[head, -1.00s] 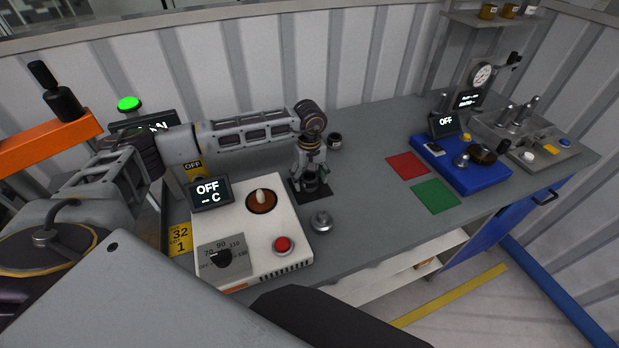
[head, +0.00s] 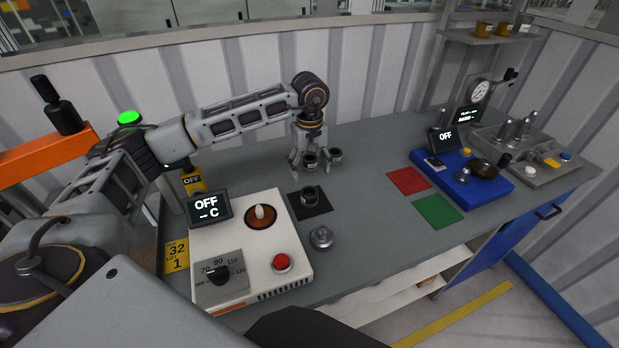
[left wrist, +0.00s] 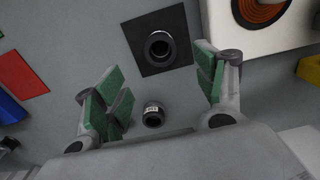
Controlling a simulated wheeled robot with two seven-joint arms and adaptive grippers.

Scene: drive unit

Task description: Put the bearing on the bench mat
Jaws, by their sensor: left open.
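The bearing, a dark ring-shaped part (head: 310,194), rests upright on the black bench mat (head: 323,207). In the left wrist view the bearing (left wrist: 159,46) stands near the middle of the mat (left wrist: 178,22), its round opening showing. My left gripper (head: 311,170) is open and empty, pointing down beyond the mat and apart from the bearing. Its spread green-padded fingers (left wrist: 160,95) show in the left wrist view. A labelled dark part (left wrist: 152,114) shows between them, down on the bench. My right gripper is not in view.
Two similar dark parts, one (head: 310,160) seen between my fingers and one (head: 335,156) beside them, are behind the mat. A white heater unit (head: 240,235) is left, a silver knob-like part (head: 321,238) in front. Red (head: 408,181) and green (head: 438,211) squares lie right.

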